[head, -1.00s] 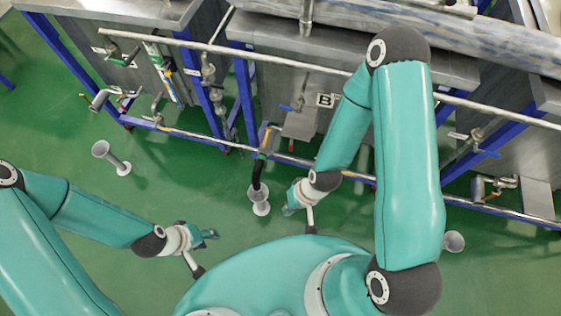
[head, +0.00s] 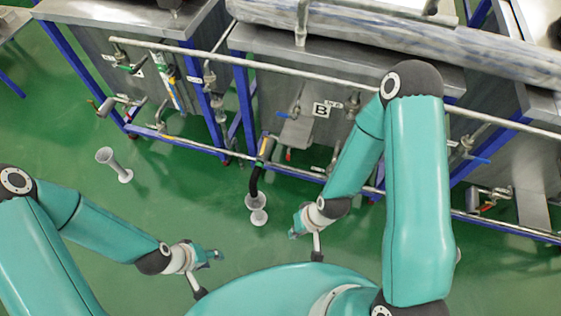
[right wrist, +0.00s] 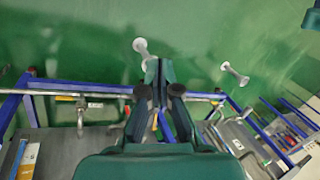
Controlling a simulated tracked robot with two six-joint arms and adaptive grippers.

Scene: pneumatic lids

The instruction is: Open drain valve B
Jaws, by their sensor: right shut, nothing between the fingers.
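Tank B (head: 345,85) carries a "B" label (head: 322,110) on its front. A blue-handled valve (head: 284,115) sits left of the label. Lower left, a metal outlet (head: 266,146) leads into a black hose (head: 255,182) that ends at a grey floor funnel (head: 256,201). I cannot tell for sure which fitting is drain valve B. My right gripper (head: 295,228) is shut and empty, to the right of and below the funnel in the head view, apart from the valves. Its closed fingers (right wrist: 156,75) show in the right wrist view. My left gripper (head: 214,254) hangs over the floor; its finger gap is unclear.
A blue frame rail (head: 300,172) runs along the tank fronts, with a long pipe (head: 225,55) above it. My right arm covers part of tank B's right side. Green floor (head: 190,190) is clear between.

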